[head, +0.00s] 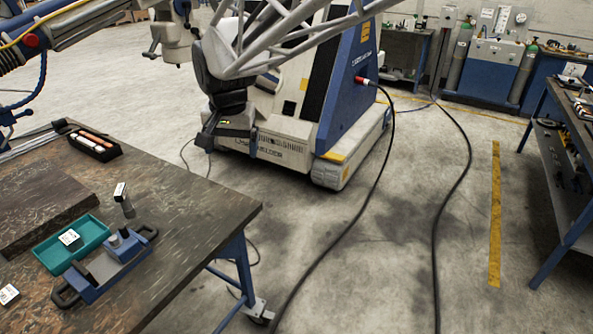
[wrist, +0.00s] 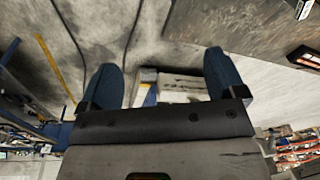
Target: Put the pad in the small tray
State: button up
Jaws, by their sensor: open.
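The small tray is a teal, shallow, open tray (head: 50,262) on the near-left table in the head view. A small white piece with dark markings (head: 70,238) lies in it. A similar white piece (head: 8,293) lies on the tabletop at the left edge of the head view. I cannot tell which of these, if either, is the pad. My gripper (wrist: 162,70) shows in the wrist view with its two blue fingers spread apart. Nothing is between them at close range; floor and distant equipment show beyond. The gripper is away from the tray.
A blue and grey device with handles (head: 108,264) sits right beside the tray. A grey upright piece with a white label (head: 123,200) stands behind it. A black box of vials (head: 95,145) is farther back. The table's right part (head: 205,225) is clear.

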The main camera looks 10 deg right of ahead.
jog(key=s+d+f+n, duration=0.1)
jog(key=s+d+f, duration=0.1)
jog(key=s+d, duration=0.3)
jog(key=s+d+f+n, duration=0.1)
jog(key=s+d, duration=0.5)
jog(key=s, duration=0.6)
jog(key=s+d+f+n+t, duration=0.1)
jog(key=s+d+f, duration=0.1)
jog(key=s+d, duration=0.3)
jog(key=s, duration=0.3)
jog(key=shift+s+d+f+h, duration=0.15)
jog(key=shift+s+f+h, duration=0.15)
jog(key=shift+s, duration=0.1)
